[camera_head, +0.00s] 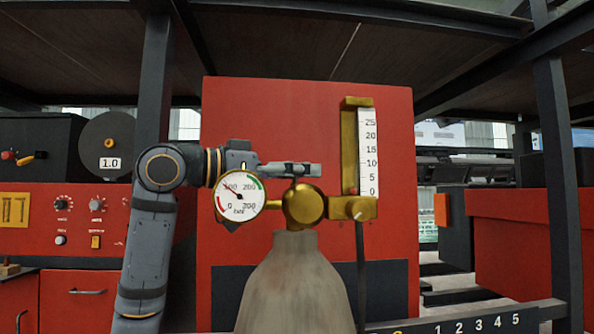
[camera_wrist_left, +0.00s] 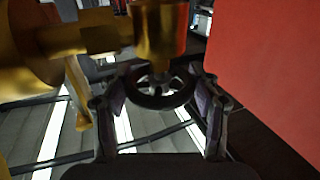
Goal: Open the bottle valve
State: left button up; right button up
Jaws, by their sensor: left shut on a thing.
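The grey gas bottle (camera_head: 294,285) stands upright in the middle of the head view, with a brass valve body (camera_head: 303,206) on its neck. My left gripper (camera_head: 305,170) comes in from the left just above the valve body. In the left wrist view its two fingers (camera_wrist_left: 160,100) are closed on opposite sides of the dark round handwheel (camera_wrist_left: 160,102), which sits on a brass stem. In the head view the gripper mostly hides the handwheel. My right gripper is not in view.
A round pressure gauge (camera_head: 239,196) sits left of the valve, close to my left arm. A brass flow meter with a white scale (camera_head: 367,150) rises at its right. A red panel (camera_head: 290,110) stands close behind. Dark posts (camera_head: 562,180) frame the space.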

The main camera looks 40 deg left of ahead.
pick_arm(q)
jog(key=shift+f, duration=0.1)
dwell(0.4)
jog(key=o, duration=1.2)
jog(key=shift+c, duration=0.2)
